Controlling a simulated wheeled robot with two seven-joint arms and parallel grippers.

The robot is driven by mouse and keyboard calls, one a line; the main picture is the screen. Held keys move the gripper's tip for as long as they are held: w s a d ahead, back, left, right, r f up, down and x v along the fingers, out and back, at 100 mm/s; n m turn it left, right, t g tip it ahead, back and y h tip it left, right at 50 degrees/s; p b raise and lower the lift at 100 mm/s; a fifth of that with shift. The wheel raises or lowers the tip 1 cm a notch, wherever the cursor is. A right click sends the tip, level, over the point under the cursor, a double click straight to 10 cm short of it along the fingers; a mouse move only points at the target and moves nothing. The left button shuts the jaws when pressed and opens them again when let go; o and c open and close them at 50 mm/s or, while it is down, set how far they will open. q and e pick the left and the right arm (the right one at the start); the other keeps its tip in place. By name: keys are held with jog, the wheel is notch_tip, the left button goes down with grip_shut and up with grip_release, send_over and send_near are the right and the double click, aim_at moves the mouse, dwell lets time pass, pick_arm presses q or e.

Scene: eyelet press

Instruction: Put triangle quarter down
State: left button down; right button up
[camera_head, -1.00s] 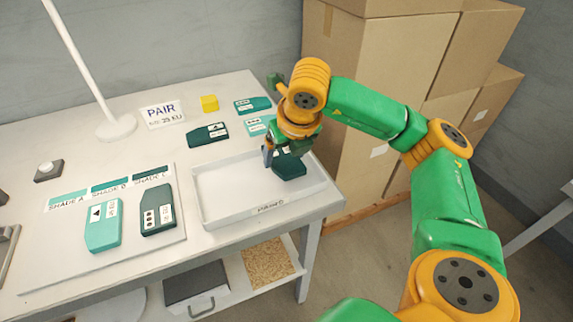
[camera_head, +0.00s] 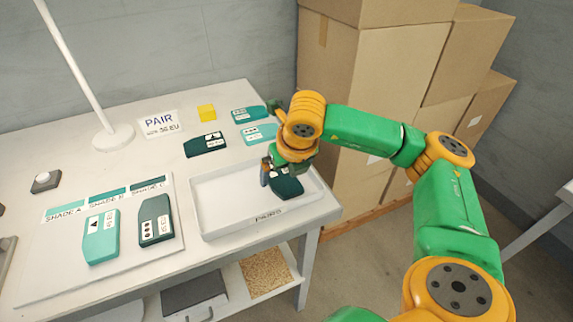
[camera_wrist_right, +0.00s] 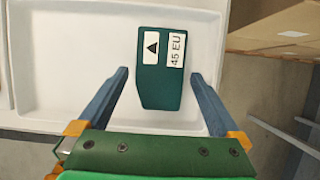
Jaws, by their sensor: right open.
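The triangle quarter, a dark green piece with a black triangle and a "45 EU" label, lies in the right part of the white tray (camera_head: 222,200). It shows in the head view (camera_head: 288,188) and more fully in the right wrist view (camera_wrist_right: 161,80). My right gripper (camera_wrist_right: 161,98) is open, with a blue-grey finger on each side of the piece and a visible gap to each. In the head view the right gripper (camera_head: 277,179) is low over the tray and partly covers the piece. My left gripper is not in view.
A teal triangle piece (camera_head: 101,240) and a dark green dotted piece (camera_head: 155,222) lie on the shade board (camera_head: 50,270). Several more pieces, a yellow block (camera_head: 206,112) and a PAIR sign (camera_head: 160,124) are behind. Cardboard boxes (camera_head: 375,80) stand right of the table.

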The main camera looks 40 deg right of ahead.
jog(key=v, duration=1.1)
jog(key=shift+s, duration=0.2)
jog(key=shift+a, duration=0.1)
